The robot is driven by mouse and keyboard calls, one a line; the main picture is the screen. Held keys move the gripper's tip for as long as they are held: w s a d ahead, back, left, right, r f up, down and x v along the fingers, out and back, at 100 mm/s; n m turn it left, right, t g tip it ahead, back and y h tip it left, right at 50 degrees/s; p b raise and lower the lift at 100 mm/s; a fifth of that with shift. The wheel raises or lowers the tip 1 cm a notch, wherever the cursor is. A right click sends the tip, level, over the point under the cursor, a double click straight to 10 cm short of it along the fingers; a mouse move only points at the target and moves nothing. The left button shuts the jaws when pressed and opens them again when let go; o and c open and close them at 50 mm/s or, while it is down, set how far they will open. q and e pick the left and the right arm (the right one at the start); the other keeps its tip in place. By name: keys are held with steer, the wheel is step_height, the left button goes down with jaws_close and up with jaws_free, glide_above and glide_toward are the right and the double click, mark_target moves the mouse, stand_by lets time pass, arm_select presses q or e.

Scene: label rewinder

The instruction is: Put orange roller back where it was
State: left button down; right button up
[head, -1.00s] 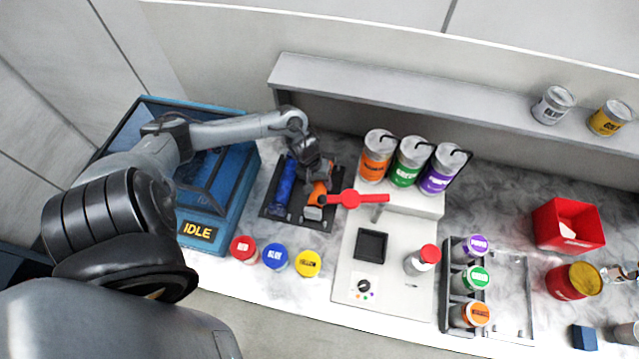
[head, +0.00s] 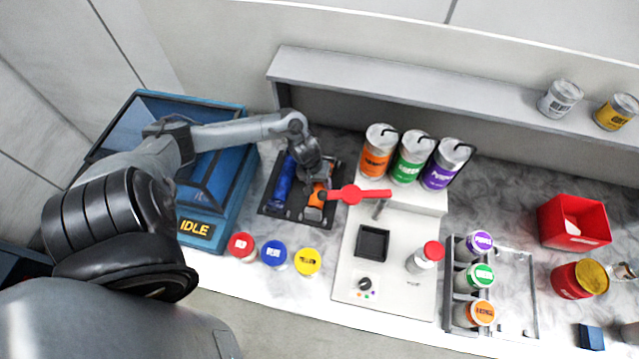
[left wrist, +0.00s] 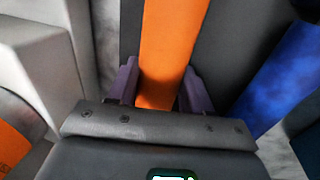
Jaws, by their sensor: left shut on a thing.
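The orange roller (head: 318,195) lies in the black tray (head: 268,210), on the right side of a blue roller (head: 285,181). My left gripper (head: 316,184) is over the tray and shut on the orange roller. In the left wrist view the orange roller (left wrist: 168,50) runs between the two fingers of the left gripper (left wrist: 157,88), and the blue roller (left wrist: 275,75) is at the right. The gripper hides part of the orange roller in the head view. Whether the roller touches the tray floor cannot be told. My right gripper is not in view.
A red lever (head: 355,194) reaches close to the tray's right side. A blue machine marked IDLE (head: 222,200) stands left. Red, blue and yellow-lidded jars (head: 273,253) are in front. Orange, green and purple cans (head: 411,158) stand right, under a shelf (head: 430,92).

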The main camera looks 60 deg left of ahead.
arm_select(q)
steer(key=shift+w+f, duration=0.1)
steer(key=shift+f, duration=0.1)
stand_by(0.4)
steer(key=c, duration=0.5)
jaws_free()
steer(key=shift+o, duration=0.5)
steer(key=shift+f, duration=0.1)
